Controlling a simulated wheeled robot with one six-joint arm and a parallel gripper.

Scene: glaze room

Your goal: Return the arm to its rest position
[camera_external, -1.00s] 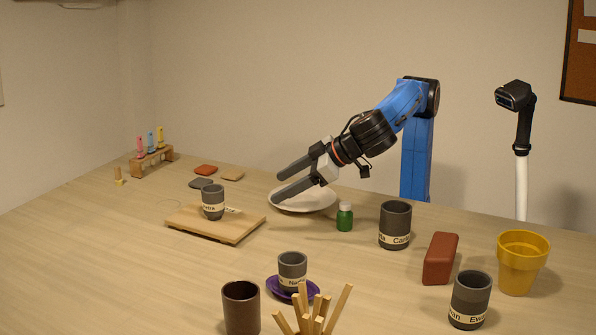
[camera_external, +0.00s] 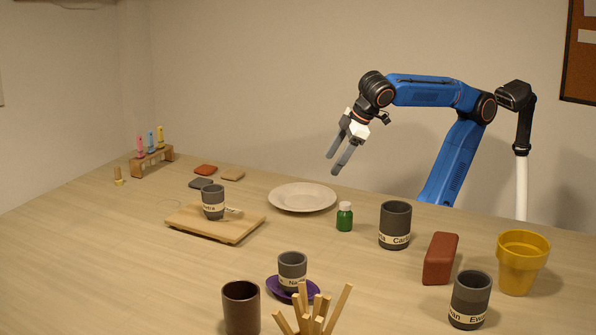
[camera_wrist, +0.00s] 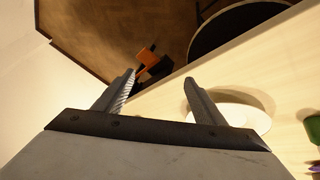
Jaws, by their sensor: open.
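My gripper (camera_external: 337,160) hangs in the air above and behind the white plate (camera_external: 302,198), pointing down and a little left. Its two fingers are apart with nothing between them. My blue arm is bent, with its elbow raised at the right. In the wrist view my gripper (camera_wrist: 160,82) also shows spread, empty fingers, and the plate (camera_wrist: 250,118) lies past the right finger.
A grey cup (camera_external: 213,202) stands on a wooden board (camera_external: 238,230). A green bottle (camera_external: 345,217), a grey cup (camera_external: 395,225), a red-brown block (camera_external: 440,259) and a yellow pot (camera_external: 522,262) stand to the right. Another cup (camera_external: 291,268) sits on a purple saucer (camera_external: 270,286).

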